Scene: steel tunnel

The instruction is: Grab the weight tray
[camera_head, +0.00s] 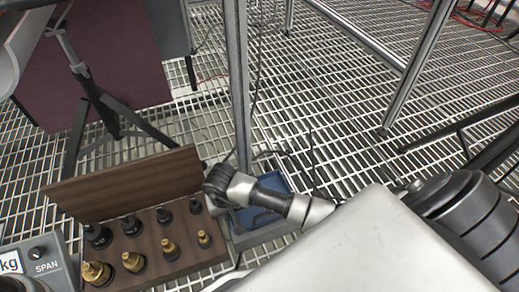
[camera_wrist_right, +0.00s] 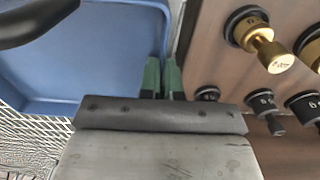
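A blue tray (camera_head: 262,212) sits on the grating, partly hidden under my right arm. In the right wrist view its pale blue floor and walls (camera_wrist_right: 90,60) fill the upper left. My right gripper (camera_head: 214,183) is at the tray's side nearest the wooden case. In the right wrist view the two green fingers (camera_wrist_right: 162,80) are close together, one on each side of the tray's rim, apparently pinching it. A wooden case (camera_head: 150,240) of brass and black weights stands just left of the tray. My left gripper is out of view.
A grey box with a SPAN knob (camera_head: 38,254) is at the lower left. A metal post (camera_head: 238,90) rises behind the tray. A black tripod stand (camera_head: 85,80) and dark red panel (camera_head: 115,60) are at the upper left. Open grating (camera_head: 330,110) lies behind the tray.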

